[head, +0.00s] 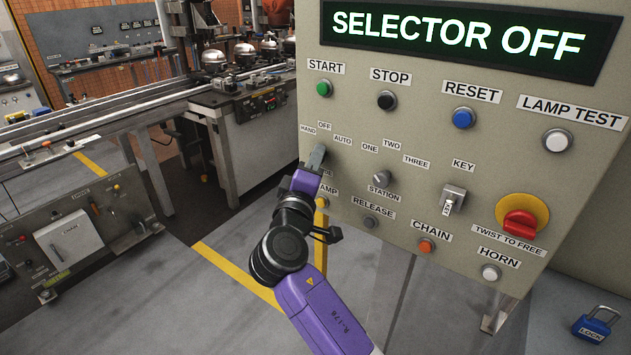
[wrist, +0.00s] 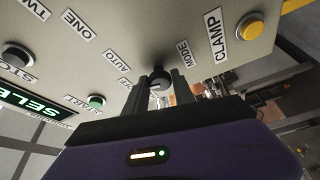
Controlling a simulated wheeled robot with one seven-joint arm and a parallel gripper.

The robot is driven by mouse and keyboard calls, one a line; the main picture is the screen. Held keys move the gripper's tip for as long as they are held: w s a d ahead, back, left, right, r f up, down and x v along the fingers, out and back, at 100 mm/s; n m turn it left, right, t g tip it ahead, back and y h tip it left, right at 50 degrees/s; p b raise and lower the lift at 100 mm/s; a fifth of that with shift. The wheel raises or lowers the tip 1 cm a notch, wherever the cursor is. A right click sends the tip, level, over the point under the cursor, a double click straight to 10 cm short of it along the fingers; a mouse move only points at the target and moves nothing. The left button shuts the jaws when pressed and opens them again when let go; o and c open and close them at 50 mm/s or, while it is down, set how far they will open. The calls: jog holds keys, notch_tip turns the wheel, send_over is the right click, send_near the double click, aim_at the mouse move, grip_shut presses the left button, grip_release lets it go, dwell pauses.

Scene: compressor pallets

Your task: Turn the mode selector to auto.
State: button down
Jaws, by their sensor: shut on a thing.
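The control panel (head: 450,160) fills the right of the head view. Its display (head: 460,38) reads "SELECTOR OFF". The mode selector (wrist: 160,77) is a dark round knob in the wrist view, between my two fingers. My gripper (head: 317,158) is shut on it and hides most of it in the head view. The labels HAND (head: 308,129), OFF (head: 324,126) and AUTO (head: 342,140) sit around the knob. My fingers hide part of the knob, so its pointer cannot be read.
The station selector (head: 382,179) and key switch (head: 453,198) are right of my gripper. Above are the green start (head: 324,88) and black stop (head: 387,100) buttons. A red emergency stop (head: 523,222) is at the right. A blue padlock (head: 597,324) lies lower right.

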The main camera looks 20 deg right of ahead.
jog(key=m+b, duration=0.2)
jog(key=b, duration=0.2)
jog(key=m+h+b, duration=0.1)
jog(key=m+b, duration=0.1)
jog(key=b, duration=0.2)
jog(key=m+h+b, duration=0.1)
jog(key=m+b, duration=0.1)
jog(key=b, duration=0.3)
jog(key=shift+a+f+t, duration=0.1)
jog(key=shift+f+t, duration=0.2)
jog(key=shift+r+h, duration=0.1)
jog(key=shift+h, duration=0.3)
jog(key=c, duration=1.1)
grip_release()
jog(key=shift+o, duration=0.2)
jog(key=v, duration=0.7)
jog(key=shift+s+a, duration=0.2)
jog(key=shift+s, duration=0.1)
